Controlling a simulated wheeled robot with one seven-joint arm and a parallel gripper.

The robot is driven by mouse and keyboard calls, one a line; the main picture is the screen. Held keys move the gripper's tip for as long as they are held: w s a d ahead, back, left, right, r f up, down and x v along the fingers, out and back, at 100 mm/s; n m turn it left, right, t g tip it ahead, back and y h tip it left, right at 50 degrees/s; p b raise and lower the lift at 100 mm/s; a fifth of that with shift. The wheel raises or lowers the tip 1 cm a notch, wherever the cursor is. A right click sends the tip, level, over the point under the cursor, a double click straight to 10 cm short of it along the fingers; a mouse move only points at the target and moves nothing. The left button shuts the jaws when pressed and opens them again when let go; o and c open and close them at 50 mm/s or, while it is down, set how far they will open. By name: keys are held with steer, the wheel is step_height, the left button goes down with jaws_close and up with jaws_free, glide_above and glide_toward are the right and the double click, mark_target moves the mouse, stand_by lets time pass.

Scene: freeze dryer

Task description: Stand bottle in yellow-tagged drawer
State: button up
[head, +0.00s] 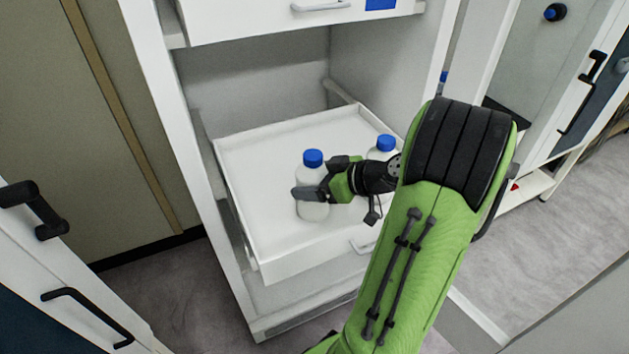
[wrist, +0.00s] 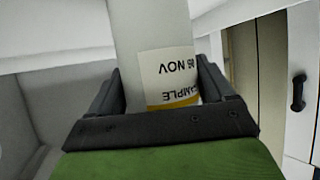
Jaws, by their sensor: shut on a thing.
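A white bottle with a blue cap (head: 313,180) stands upright in or just above the open white drawer (head: 262,160); I cannot tell whether its base touches the floor of the drawer. My gripper (head: 312,193) is shut on its body from the right. In the wrist view the bottle (wrist: 140,35) sits between both fingers of my gripper (wrist: 165,90), its label reading "06 NOV" upside down with a yellow band. A second blue-capped bottle (head: 382,148) stands behind my wrist, partly hidden. The drawer's front is partly hidden by my arm, and no yellow tag shows on it.
A shut-looking upper drawer with a blue tag (head: 381,4) and a handle (head: 320,6) is above. Cabinet side walls flank the open drawer. The drawer's left and back floor is clear. A white door with black handles (head: 85,315) stands at the lower left.

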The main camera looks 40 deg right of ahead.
steer(key=shift+f, duration=0.1)
steer(key=o, duration=1.3)
steer(key=shift+s+d+r, duration=0.1)
steer(key=shift+s+r, duration=0.15)
steer(key=shift+r, duration=0.05)
steer(key=p+v, duration=0.2)
steer(key=v, duration=0.9)
steer(key=shift+s, duration=0.2)
